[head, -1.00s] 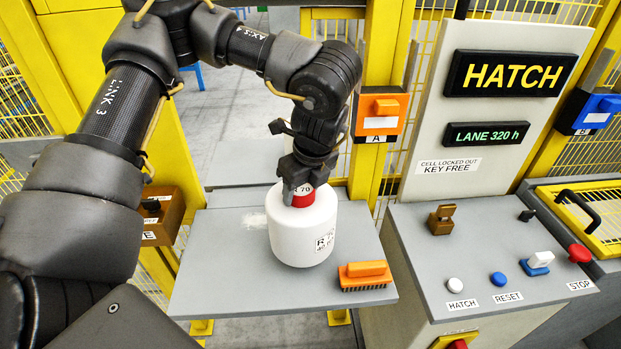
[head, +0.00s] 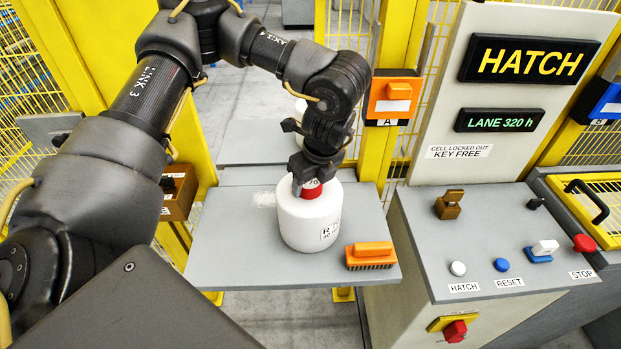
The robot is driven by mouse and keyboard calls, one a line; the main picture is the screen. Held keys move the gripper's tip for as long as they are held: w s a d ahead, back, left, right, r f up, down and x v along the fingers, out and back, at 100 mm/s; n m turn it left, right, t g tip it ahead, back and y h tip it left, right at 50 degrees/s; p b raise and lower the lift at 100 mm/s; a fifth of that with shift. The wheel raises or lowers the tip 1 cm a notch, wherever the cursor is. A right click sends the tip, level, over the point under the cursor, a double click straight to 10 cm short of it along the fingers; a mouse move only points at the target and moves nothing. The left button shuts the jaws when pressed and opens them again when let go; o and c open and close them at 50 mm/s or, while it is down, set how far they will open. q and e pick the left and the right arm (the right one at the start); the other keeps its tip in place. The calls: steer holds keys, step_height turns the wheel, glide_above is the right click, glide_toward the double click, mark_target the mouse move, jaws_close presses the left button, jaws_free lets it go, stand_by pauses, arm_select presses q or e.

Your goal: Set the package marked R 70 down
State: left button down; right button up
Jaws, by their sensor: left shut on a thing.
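The package marked R 70 is a white yarn bobbin (head: 306,220) with a red core end at its top and a printed label on its side. It is upright over the grey shelf (head: 235,262), left of the brush. Its base looks at or very near the shelf surface; I cannot tell for sure whether it touches. My left gripper (head: 311,186) points down from above and is shut on the red core end, which its fingers partly cover. My right gripper is not in view.
An orange brush (head: 370,255) lies near the shelf's front right corner. The shelf's left part is clear, with a pale patch. A control panel (head: 500,235) with buttons and a HATCH display (head: 530,62) stands at right. A brown box (head: 178,194) hangs at left.

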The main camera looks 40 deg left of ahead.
arm_select(q)
steer(key=c, duration=0.5)
jaws_free()
steer(key=shift+r, duration=0.1)
steer(key=shift+d+r, duration=0.1)
steer(key=shift+r, duration=0.1)
steer(key=b+v, duration=0.3)
steer(key=v, duration=0.8)
steer(key=shift+r, duration=0.2)
